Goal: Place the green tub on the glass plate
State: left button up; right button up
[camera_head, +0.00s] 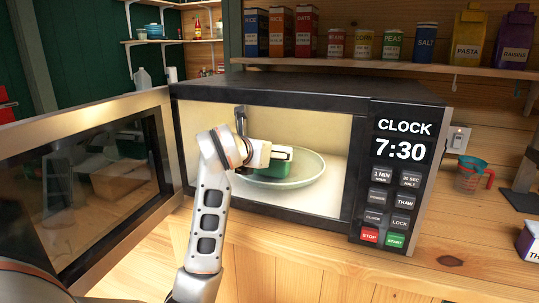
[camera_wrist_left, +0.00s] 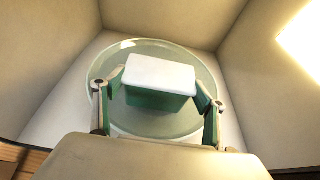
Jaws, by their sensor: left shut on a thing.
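The green tub (camera_head: 279,163) with a white lid is inside the open microwave. It also shows in the left wrist view (camera_wrist_left: 160,100), between my two fingers. The glass plate (camera_head: 305,174) is a round, pale green disc on the microwave floor, and its rim rings the tub in the wrist view (camera_wrist_left: 100,68). My left gripper (camera_wrist_left: 158,98) is shut on the tub, one finger on each side. In the head view the gripper and wrist partly hide the tub. The tub is over the plate; I cannot tell whether its base touches it. My right gripper is not in view.
The microwave (camera_head: 300,88) has its door (camera_head: 80,172) swung open to the left. Its side walls and ceiling close in around my left arm. A measuring cup (camera_head: 469,175) stands on the counter at the right. A shelf of boxes runs above the microwave.

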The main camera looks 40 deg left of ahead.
pick_arm(q)
jog(key=shift+f, duration=0.15)
jog(key=o, duration=1.1)
jog(key=shift+o, duration=1)
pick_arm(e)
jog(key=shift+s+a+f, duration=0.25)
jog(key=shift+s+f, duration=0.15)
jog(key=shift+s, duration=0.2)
pick_arm(q)
jog(key=shift+s+d+r, duration=0.1)
jog(key=shift+s+r, duration=0.1)
jog(key=shift+r, duration=0.1)
jog(key=p+v, duration=0.3)
jog(key=v, duration=0.8)
jog(key=shift+s+p, duration=0.25)
jog(key=shift+p, duration=0.15)
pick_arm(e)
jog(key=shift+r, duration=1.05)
pick_arm(q)
jog(key=shift+d, duration=0.1)
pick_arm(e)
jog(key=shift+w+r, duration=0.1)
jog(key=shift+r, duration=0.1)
